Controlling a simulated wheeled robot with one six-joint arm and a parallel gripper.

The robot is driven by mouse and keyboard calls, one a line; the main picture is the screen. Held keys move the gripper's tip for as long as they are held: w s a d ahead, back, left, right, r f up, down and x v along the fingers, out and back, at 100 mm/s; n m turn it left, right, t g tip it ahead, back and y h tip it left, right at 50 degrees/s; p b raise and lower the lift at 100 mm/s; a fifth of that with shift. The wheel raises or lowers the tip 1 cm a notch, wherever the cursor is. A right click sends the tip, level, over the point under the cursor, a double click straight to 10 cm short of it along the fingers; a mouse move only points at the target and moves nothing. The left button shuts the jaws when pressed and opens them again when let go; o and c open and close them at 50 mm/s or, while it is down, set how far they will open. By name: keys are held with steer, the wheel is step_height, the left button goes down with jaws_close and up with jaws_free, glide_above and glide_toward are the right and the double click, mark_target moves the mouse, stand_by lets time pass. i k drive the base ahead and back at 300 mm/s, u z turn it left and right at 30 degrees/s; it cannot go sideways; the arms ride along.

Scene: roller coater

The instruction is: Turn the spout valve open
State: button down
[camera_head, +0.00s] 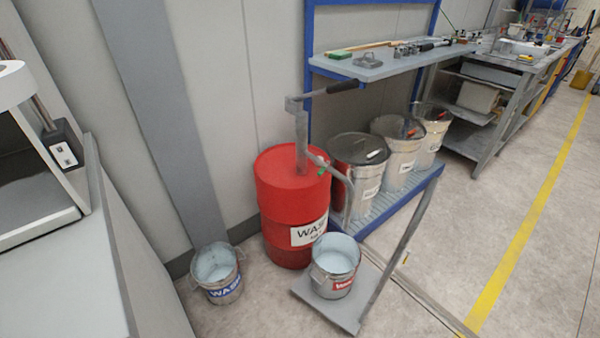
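A red drum (278,188) labelled "WAS…" stands against the wall, with a grey hand pump (301,140) rising from its top. The pump has a lever with a dark grip (343,86) pointing right. A spout (330,168) leaves the pump toward the lower right. A bucket (335,262) with a red label stands below on a grey platform (340,308). My gripper is not in view.
Another bucket (216,273) with a blue label stands on the floor at left. Several metal pails, such as the dark-topped one (361,162), stand on a blue-framed shelf right of the drum. A grey cabinet fills the left side. The floor (440,235) at right is clear.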

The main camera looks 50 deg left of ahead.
mark_target(321, 170)
steer(key=k, duration=0.3)
steer(key=u, duration=1.65)
steer(key=i, duration=1)
